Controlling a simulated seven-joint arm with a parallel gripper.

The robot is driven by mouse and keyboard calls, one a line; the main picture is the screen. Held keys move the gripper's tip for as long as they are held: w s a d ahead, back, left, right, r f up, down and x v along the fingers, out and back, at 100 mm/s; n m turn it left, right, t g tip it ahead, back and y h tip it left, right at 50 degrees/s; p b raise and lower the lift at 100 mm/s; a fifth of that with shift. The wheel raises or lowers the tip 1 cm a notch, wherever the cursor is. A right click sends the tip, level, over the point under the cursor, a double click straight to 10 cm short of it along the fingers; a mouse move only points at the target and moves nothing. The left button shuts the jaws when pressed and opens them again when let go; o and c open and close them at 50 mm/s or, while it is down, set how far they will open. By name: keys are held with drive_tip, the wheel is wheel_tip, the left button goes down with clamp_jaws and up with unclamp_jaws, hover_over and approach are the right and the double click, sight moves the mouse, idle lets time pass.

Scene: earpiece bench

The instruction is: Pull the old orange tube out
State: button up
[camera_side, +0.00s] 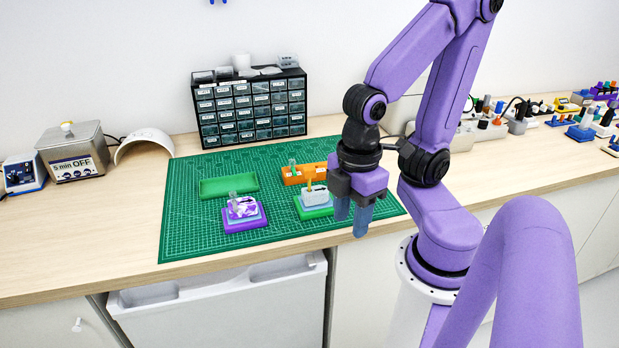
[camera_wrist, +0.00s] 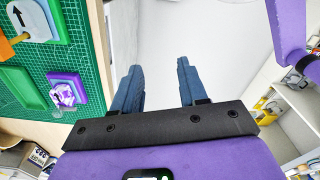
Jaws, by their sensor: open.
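An orange tube (camera_side: 309,185) stands up from a white earpiece (camera_side: 316,196) on a green stand (camera_side: 314,211) near the mat's right side. In the wrist view the white earpiece (camera_wrist: 30,16) shows at the top left, marked with a black arrow, with an orange piece (camera_wrist: 7,46) beside it, cut by the frame edge. My gripper (camera_side: 352,215) is open and empty, fingers pointing down, to the right of the stand and apart from it. In the wrist view the gripper (camera_wrist: 159,66) has a clear gap between its blue fingers, over the bench front.
A purple stand (camera_side: 244,219) with a purple-and-white earpiece lies left of the green one. A green tray (camera_side: 229,187) looks empty. An orange rack (camera_side: 306,173) with a green tube stands behind. A drawer cabinet (camera_side: 249,109) backs the green mat (camera_side: 190,232).

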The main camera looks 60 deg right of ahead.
drive_tip(key=shift+c, duration=0.6)
drive_tip(key=m, duration=0.4)
approach(310, 168)
drive_tip(key=shift+t+y, duration=0.3)
drive_tip(key=shift+t, duration=0.1)
drive_tip(key=shift+a+f, duration=0.2)
drive_tip(key=shift+f, duration=4.1)
clamp_jaws()
drive_tip(key=shift+r, duration=1.55)
